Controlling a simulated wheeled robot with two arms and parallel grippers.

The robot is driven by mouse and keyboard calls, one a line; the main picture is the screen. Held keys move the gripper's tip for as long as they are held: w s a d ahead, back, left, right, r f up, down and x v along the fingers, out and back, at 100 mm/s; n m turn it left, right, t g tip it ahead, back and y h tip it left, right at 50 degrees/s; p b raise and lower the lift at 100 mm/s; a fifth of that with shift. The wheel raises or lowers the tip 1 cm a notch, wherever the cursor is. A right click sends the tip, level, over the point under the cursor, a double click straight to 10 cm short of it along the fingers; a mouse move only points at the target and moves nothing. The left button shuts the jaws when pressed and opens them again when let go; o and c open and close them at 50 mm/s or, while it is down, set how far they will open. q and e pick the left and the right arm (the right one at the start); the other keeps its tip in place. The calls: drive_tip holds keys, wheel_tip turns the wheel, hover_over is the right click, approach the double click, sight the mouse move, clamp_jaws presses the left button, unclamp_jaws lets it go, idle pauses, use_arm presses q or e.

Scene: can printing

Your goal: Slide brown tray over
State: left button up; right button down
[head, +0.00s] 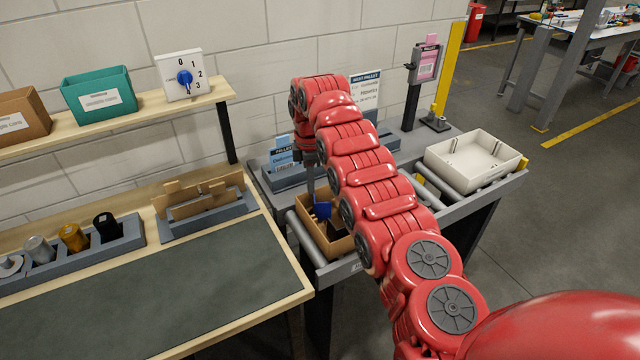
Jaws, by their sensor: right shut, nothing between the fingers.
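The brown tray (340,246) is an open cardboard-coloured box on the rollers at the near left end of the grey conveyor. Its right side is partly hidden behind my right arm. My right gripper (311,188) points down at the tray's far left part, with its fingers shut and empty. I cannot tell whether the fingers touch the tray wall. A small blue item (322,210) shows inside the tray, with something dark beside it. My left gripper is not in view.
A white tray (474,160) sits on the conveyor's right end. Bare rollers (437,187) show left of it. The workbench (160,290) with cylinders and a cardboard holder stands left of the conveyor. Sign holders (283,160) line the conveyor's back, with a post (411,95) farther right.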

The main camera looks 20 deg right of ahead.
wheel_tip(320, 180, down, 8)
drive_tip(key=p, duration=0.2)
drive_tip(key=shift+f+p, duration=0.1)
drive_tip(key=shift+p, duration=0.25)
drive_tip(key=shift+f, duration=0.35)
drive_tip(key=shift+d+f, duration=0.1)
drive_tip(key=shift+f, duration=0.1)
